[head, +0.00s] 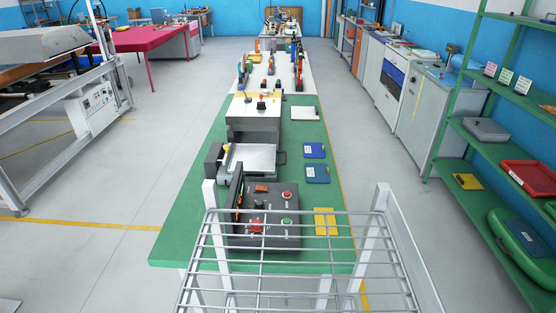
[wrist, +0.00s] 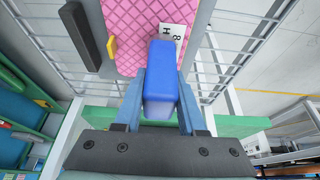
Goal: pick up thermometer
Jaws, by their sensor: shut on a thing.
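My gripper (wrist: 162,90) shows in the wrist view, with its two blue-grey fingers shut on either side of a blue rounded block-shaped thing (wrist: 162,72). The blue thing is seen nearly end-on, so I cannot tell for sure that it is the thermometer. Its far end overlaps a white label (wrist: 171,36) with dark characters. Behind it is a pink quilted surface (wrist: 140,20); I cannot tell whether the blue thing touches it. My gripper does not show in the head view, and I can make out no thermometer there.
A dark bar (wrist: 86,36) and a yellow piece (wrist: 123,58) lie near the pink surface. A wire rack (head: 290,240) stands before a green bench (head: 185,230) with a control box (head: 272,203).

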